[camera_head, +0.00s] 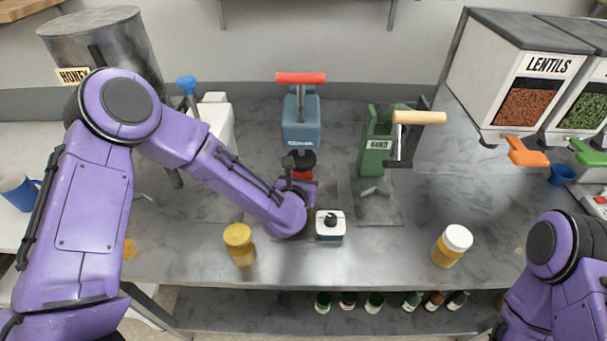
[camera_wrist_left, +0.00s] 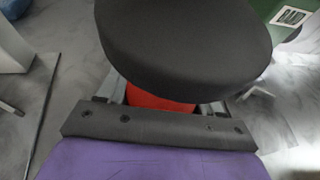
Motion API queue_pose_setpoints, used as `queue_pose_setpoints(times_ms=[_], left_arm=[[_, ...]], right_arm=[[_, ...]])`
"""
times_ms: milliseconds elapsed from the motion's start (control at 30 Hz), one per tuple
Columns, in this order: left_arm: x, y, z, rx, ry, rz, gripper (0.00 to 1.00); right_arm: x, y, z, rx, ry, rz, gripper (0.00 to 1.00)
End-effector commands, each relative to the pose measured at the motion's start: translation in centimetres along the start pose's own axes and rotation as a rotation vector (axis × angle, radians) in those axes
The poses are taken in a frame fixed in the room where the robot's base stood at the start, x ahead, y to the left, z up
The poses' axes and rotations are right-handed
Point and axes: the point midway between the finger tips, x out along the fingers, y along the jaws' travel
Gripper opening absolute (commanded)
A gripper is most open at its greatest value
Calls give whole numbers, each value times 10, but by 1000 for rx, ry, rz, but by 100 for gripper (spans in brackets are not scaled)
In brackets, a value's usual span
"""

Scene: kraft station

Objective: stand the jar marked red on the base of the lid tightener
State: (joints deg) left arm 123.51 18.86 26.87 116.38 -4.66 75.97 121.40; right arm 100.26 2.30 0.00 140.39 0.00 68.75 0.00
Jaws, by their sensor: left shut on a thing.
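The lid tightener (camera_head: 301,130) is the blue machine with a red top handle, at the back middle of the counter. Its round black press head also fills the top of the left wrist view (camera_wrist_left: 185,45). My left gripper (camera_head: 302,170) reaches in under that head. It is shut on a red-topped thing, taken as the red jar (camera_head: 303,175); a strip of red shows between the fingers in the left wrist view (camera_wrist_left: 160,98). The jar's lower part and the base are hidden by my wrist, so I cannot tell whether they touch. My right gripper is out of view.
A yellow-lidded jar (camera_head: 239,243) and a white-lidded jar (camera_head: 453,245) stand near the front edge. A small white box with a black knob (camera_head: 330,228) sits beside my left wrist. A green machine (camera_head: 376,145) stands right of the tightener. Counter between it and the white-lidded jar is clear.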

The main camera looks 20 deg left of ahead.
Motion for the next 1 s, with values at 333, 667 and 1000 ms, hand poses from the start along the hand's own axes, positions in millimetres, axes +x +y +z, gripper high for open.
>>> queue_pose_setpoints(times_ms=[333,667,1000], left_arm=[[0,1,0,-1,-1,2,91],[-36,1,-2,-2,-2,0,91],[-111,0,0,-2,-3,0,91]], right_arm=[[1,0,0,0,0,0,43],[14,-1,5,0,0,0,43],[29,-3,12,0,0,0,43]])
